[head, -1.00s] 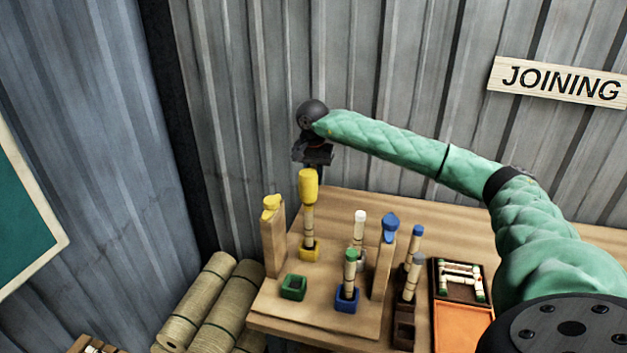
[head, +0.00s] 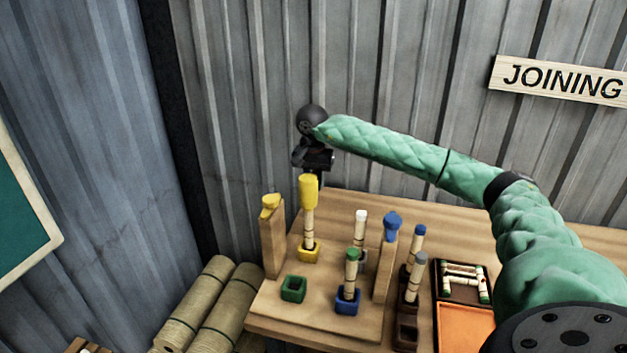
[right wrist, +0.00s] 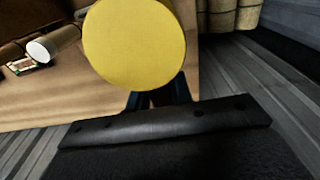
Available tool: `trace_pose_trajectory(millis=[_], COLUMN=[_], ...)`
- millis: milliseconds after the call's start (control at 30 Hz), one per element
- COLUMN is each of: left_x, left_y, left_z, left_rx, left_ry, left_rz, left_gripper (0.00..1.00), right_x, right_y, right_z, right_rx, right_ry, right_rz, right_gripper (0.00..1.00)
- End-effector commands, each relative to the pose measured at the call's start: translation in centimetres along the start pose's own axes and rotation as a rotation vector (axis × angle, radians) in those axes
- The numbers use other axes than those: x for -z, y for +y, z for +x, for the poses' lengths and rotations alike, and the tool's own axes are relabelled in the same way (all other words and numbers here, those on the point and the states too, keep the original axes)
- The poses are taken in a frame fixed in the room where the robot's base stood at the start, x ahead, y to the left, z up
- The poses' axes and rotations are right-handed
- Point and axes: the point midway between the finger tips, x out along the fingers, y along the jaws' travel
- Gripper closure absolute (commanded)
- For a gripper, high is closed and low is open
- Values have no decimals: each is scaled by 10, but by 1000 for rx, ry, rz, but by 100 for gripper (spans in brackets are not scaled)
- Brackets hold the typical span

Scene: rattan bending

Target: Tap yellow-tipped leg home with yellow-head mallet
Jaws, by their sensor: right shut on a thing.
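The yellow-head mallet's yellow cylinder (head: 308,191) is upright directly above the bamboo leg (head: 309,228) in the head view. The leg stands in a yellow socket (head: 307,252) on the board. Its tip is hidden by the mallet head, and I cannot tell whether they touch. My right gripper (head: 313,168) is shut on the mallet, just behind and above its head. In the right wrist view, the round yellow mallet face (right wrist: 135,44) fills the upper middle, beyond the dark gripper fingers (right wrist: 160,95). My left gripper is out of view.
A yellow-topped post (head: 273,240) stands left of the leg, a blue-topped post (head: 386,262) to the right. A green socket (head: 293,288) is empty. A green-tipped leg (head: 350,272) stands in a blue socket. A white-tipped leg (head: 360,232) stands behind. Rattan rolls (head: 205,300) lie left.

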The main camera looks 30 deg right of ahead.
Motion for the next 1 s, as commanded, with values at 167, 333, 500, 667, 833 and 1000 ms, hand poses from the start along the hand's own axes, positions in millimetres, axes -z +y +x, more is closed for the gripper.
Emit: trace_pose_trajectory(millis=[167, 333, 500, 667, 833, 1000], left_x=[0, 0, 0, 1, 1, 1], left_y=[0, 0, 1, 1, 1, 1], left_z=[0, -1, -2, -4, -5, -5], left_rx=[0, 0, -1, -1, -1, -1], left_ry=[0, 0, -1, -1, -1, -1], left_rz=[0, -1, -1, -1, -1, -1], left_gripper=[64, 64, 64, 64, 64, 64], right_x=[0, 0, 1, 2, 2, 2], right_y=[0, 0, 0, 0, 0, 0], right_z=[-1, -2, -14, -29, -36, -36], right_rx=[0, 1, 2, 2, 2, 1], right_ry=[0, 1, 1, 1, 1, 0], right_rz=[0, 0, 1, 1, 0, 1], right_gripper=[100, 100, 100, 100, 100, 100])
